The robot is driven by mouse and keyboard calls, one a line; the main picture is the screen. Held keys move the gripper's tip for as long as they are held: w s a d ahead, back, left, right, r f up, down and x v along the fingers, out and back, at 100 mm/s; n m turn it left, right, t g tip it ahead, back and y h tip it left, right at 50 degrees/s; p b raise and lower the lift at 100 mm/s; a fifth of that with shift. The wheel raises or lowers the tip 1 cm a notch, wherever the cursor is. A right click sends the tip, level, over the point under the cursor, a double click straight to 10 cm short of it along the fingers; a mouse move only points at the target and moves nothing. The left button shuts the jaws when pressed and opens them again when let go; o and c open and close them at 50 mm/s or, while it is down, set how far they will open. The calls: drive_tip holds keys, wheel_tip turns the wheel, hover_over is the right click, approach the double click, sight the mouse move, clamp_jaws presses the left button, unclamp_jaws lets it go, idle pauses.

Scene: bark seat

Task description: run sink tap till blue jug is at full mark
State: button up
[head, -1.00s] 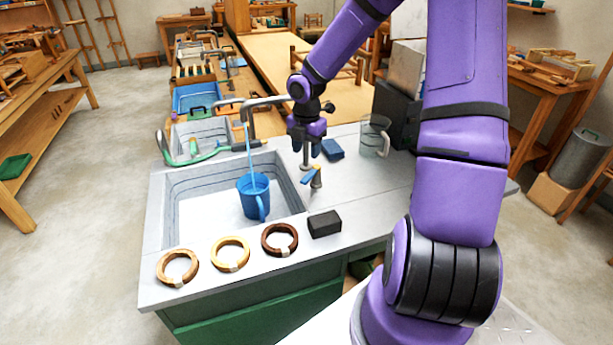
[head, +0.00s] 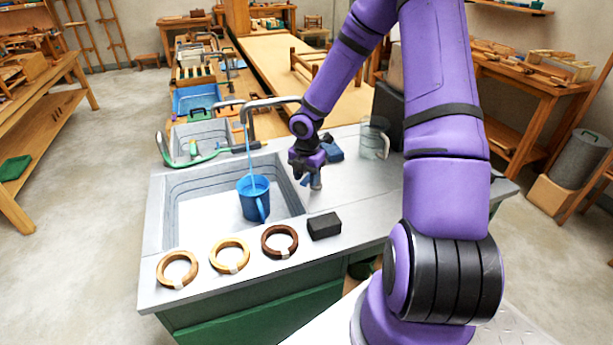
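The blue jug (head: 254,200) stands upright in the sink (head: 200,212), its handle towards me. A thin blue stream of water (head: 249,153) falls from the tap spout (head: 240,107) into the jug. The water level and any full mark cannot be made out. My gripper (head: 309,174) is low at the sink's right edge, over the small tap post with the blue lever (head: 316,182), which it mostly hides. Its fingers are too small and dark to tell whether they are open or shut, or touching the lever.
Three wooden rings, light brown (head: 177,269), tan (head: 229,255) and dark brown (head: 279,241), lie along the front counter edge beside a black block (head: 324,225). A blue sponge (head: 333,152) and a clear pitcher (head: 374,138) are behind my gripper.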

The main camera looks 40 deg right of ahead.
clamp_jaws()
drive_tip(key=shift+w, duration=0.1)
drive_tip(key=m, duration=0.1)
drive_tip(key=w+m, duration=0.2)
drive_tip(key=m, duration=0.1)
drive_tip(key=shift+a, duration=0.25)
drive_tip(key=shift+w+d+m, duration=0.1)
drive_tip(key=shift+w+m, duration=0.45)
drive_tip(key=shift+m, duration=0.4)
drive_tip(key=shift+w+d+m, duration=0.1)
drive_tip(key=shift+w+m, duration=0.4)
drive_tip(key=shift+m, duration=0.45)
drive_tip(key=shift+r, duration=0.1)
drive_tip(key=shift+o, duration=0.8)
unclamp_jaws()
